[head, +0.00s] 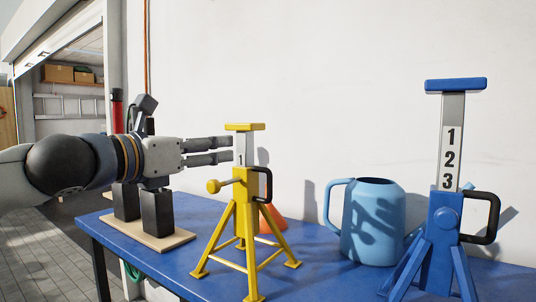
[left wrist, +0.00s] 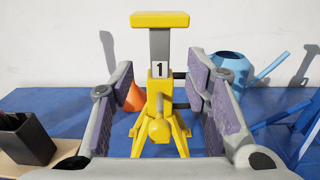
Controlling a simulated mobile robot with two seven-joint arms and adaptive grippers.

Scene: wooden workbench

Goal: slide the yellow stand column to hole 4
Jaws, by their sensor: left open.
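The yellow jack stand (head: 241,220) stands upright on the blue workbench. Its grey column with a yellow top (head: 244,127) is raised a little, and the number 1 shows just above the collar. A yellow knob (head: 213,186) sticks out on its left, and a black handle is on its right. My left gripper (head: 232,150) points right at the column, with its fingertips near it. In the left wrist view the open fingers (left wrist: 160,88) lie on either side of the stand, with the column (left wrist: 159,45) between them; I cannot tell whether they touch it. My right gripper is not in view.
A blue jack stand (head: 445,225) with its column raised to show 1, 2 and 3 stands at the right. A light blue watering can (head: 365,222) and an orange cone (head: 272,219) are behind the yellow stand.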

